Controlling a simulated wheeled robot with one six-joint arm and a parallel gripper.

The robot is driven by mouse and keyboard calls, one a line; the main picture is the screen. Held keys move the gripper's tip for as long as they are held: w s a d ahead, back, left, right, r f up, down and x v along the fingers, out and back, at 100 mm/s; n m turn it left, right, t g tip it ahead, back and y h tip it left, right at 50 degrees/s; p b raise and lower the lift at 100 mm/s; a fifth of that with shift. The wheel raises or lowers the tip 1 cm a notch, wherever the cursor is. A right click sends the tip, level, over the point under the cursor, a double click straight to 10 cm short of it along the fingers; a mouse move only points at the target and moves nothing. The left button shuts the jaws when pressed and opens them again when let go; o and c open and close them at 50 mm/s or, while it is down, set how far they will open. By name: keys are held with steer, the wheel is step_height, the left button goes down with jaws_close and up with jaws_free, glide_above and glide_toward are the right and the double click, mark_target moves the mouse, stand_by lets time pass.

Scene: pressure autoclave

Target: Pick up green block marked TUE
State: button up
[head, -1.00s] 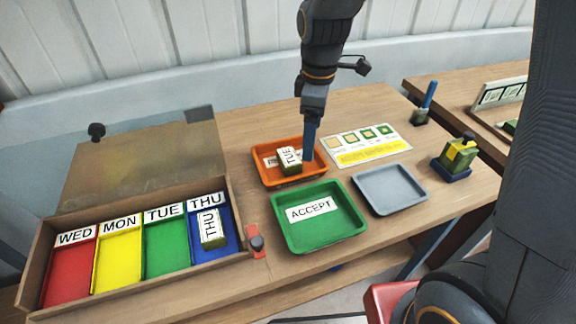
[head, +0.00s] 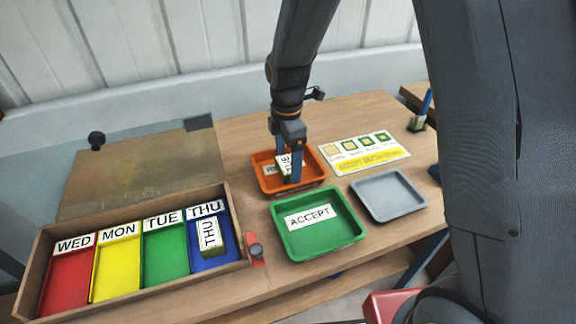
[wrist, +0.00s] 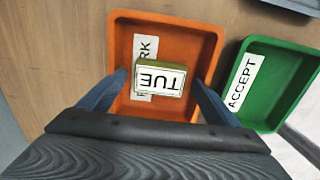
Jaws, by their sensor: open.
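The green block marked TUE (wrist: 160,78) lies in the orange tray (wrist: 172,22), label side up, partly covering the tray's own label. In the head view the block (head: 284,164) is partly hidden by my gripper (head: 285,168). In the wrist view my gripper (wrist: 160,82) is open, with one blue finger on each side of the block. A gap shows between each finger and the block. I cannot tell how far the fingertips are above the tray floor.
A green ACCEPT tray (head: 318,243) stands just in front of the orange tray, with a grey tray (head: 388,215) to its right. A sample card (head: 362,153) lies behind.

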steer(key=shift+f, duration=0.65)
steer(key=shift+c, duration=0.4)
steer(key=c, duration=1.1)
steer(key=shift+r, duration=0.1)
